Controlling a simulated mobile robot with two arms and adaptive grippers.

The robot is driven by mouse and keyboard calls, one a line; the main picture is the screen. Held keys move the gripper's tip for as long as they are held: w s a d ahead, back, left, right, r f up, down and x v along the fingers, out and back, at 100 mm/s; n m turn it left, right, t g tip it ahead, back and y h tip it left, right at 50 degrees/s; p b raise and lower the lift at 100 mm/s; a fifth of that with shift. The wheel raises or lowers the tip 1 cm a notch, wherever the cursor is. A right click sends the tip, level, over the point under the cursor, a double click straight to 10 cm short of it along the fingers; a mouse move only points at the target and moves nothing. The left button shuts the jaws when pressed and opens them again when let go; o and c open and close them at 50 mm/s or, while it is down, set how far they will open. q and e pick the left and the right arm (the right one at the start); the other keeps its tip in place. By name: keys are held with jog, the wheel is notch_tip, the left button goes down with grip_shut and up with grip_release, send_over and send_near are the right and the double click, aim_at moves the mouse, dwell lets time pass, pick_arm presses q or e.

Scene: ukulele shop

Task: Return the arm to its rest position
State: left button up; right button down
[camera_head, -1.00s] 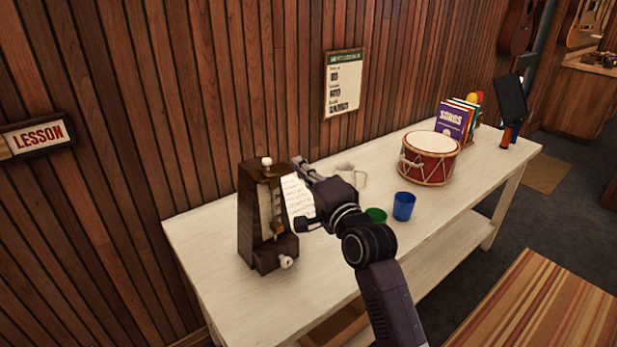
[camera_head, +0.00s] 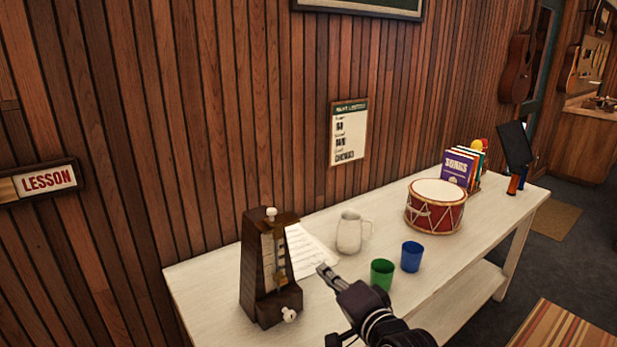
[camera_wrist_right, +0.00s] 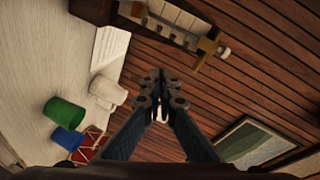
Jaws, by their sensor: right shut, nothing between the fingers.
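My right gripper (camera_head: 328,275) is shut and empty, low in the head view, in front of the sheet of paper and to the right of the metronome. In the right wrist view its fingers (camera_wrist_right: 160,82) meet at the middle with nothing between them. The wooden metronome (camera_head: 262,268) stands upright on the white table (camera_head: 215,290). It also shows at the top of the wrist view (camera_wrist_right: 180,20). My left gripper is not in view.
A white pitcher (camera_head: 349,232), green cup (camera_head: 381,274) and blue cup (camera_head: 411,257) stand near my right arm. A red drum (camera_head: 435,208), books (camera_head: 458,168) and a dark tablet (camera_head: 514,147) are farther right. A wood wall (camera_head: 200,120) runs behind.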

jog(key=s+d+f+n+g+h, duration=0.2)
jog(key=s+d+f+n+g, duration=0.15)
jog(key=s+f, duration=0.55)
jog(key=s+d+f+n+g+h, duration=0.25)
jog(key=s+d+f, duration=0.25)
jog(key=s+f, duration=0.4)
jog(key=s+d+f+n+g+h, duration=0.1)
jog(key=s+d+f+n+g, duration=0.2)
jog(key=s, duration=0.7)
jog(key=s+d+f+n+g+h, duration=0.15)
jog(key=s+d+f, duration=0.3)
jog(key=s, duration=0.45)
notch_tip(320, 180, down, 26)
jog(key=s+g, duration=0.2)
jog(key=s+d+f+g, duration=0.1)
jog(key=s+d+f, duration=0.2)
jog(key=s+f, duration=1.2)
jog(key=shift+s+f+n, duration=0.2)
jog(key=shift+s+n, duration=0.15)
jog(key=shift+s, duration=0.75)
